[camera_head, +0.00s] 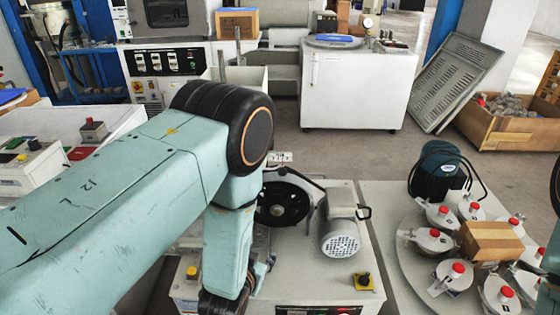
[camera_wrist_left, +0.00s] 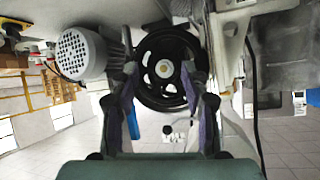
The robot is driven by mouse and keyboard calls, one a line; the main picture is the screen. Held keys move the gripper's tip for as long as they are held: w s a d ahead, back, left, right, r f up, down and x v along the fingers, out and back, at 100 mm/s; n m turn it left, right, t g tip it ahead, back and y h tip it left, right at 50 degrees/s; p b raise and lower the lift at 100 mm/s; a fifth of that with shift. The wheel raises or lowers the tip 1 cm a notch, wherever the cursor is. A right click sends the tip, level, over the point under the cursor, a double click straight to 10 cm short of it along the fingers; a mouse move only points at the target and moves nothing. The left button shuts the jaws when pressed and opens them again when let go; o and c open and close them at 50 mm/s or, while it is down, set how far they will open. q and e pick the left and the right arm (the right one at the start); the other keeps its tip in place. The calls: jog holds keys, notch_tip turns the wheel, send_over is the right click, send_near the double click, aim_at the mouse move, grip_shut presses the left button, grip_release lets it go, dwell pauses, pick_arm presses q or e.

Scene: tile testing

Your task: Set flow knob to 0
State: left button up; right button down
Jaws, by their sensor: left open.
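No readable label marks the flow knob. A small yellow-and-black knob (camera_head: 364,281) sits at the front right corner of the grey machine top (camera_head: 310,275), and a yellow one (camera_head: 193,272) sits at its front left. I cannot tell which is the flow knob or read a setting. My left arm reaches over the machine's left side, its lower end cut off by the head view's bottom edge. In the left wrist view my left gripper (camera_wrist_left: 160,76) is open and empty, its fingers in front of a black wheel (camera_wrist_left: 161,98). The right gripper does not show.
The black wheel (camera_head: 283,203) and a grey motor (camera_head: 340,239) rise from the machine top. A round table (camera_head: 415,262) with several red-capped vessels and a brown box (camera_head: 491,241) stands to the right. Open floor (camera_head: 330,152) lies behind the machine.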

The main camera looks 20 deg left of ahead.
aim_at(281, 175)
pick_arm(q)
jog(key=w+d+r+t, duration=0.2)
jog(key=w+r+t, duration=0.5)
jog(key=r, duration=0.6)
jog(key=shift+g+y, duration=0.3)
jog(key=shift+y, duration=0.1)
jog(key=w, duration=0.5)
jog(key=w+a+b, duration=0.1)
jog(key=w, duration=0.1)
jog(key=shift+w+f, duration=0.25)
jog(key=shift+w+r, duration=0.1)
jog(key=shift+w, duration=0.45)
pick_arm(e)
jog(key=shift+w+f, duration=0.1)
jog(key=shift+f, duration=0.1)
pick_arm(q)
grip_shut()
